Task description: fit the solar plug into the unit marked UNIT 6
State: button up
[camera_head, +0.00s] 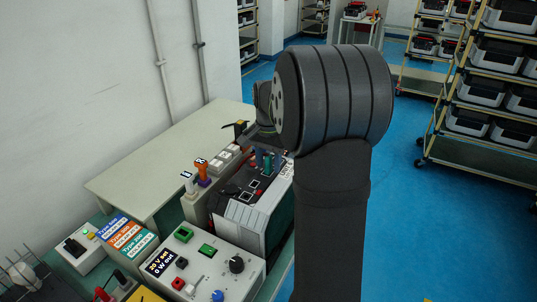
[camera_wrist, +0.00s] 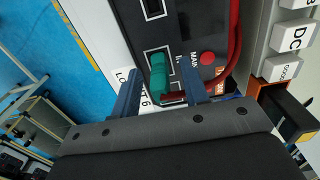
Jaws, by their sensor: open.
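My gripper (camera_wrist: 156,73) is open, with its two blue fingers either side of a teal plug, which I take for the solar plug (camera_wrist: 158,75). I see no clear contact between fingers and plug. The plug stands at the dark panel of a unit (camera_wrist: 155,32); I cannot tell whether it is seated. A partly covered label ending in "T 6" (camera_wrist: 146,98) lies beside the left finger. In the head view the unit (camera_head: 241,216) stands on the bench, and the teal plug (camera_head: 267,162) shows on its top. My arm hides part of this area.
A red button (camera_wrist: 207,58) marked MAIN and a red cable (camera_wrist: 235,40) lie close to the right finger. A row of white blocks, one marked DC (camera_wrist: 294,38), and an orange plug (camera_head: 203,168) stand beside the unit. The far bench (camera_head: 150,165) is mostly clear.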

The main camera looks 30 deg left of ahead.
aim_at(269, 156)
notch_tip(269, 156, up, 17)
jog(key=shift+r, duration=0.15)
dwell(0.5)
notch_tip(269, 156, down, 17)
jog(key=shift+f, duration=0.1)
dwell(0.5)
notch_tip(269, 156, up, 17)
notch_tip(269, 156, down, 17)
jog(key=shift+r, duration=0.2)
jog(key=shift+w+r, duration=0.1)
jog(key=shift+r, duration=0.05)
notch_tip(269, 156, up, 7)
jog(key=shift+r, duration=0.2)
dwell(0.4)
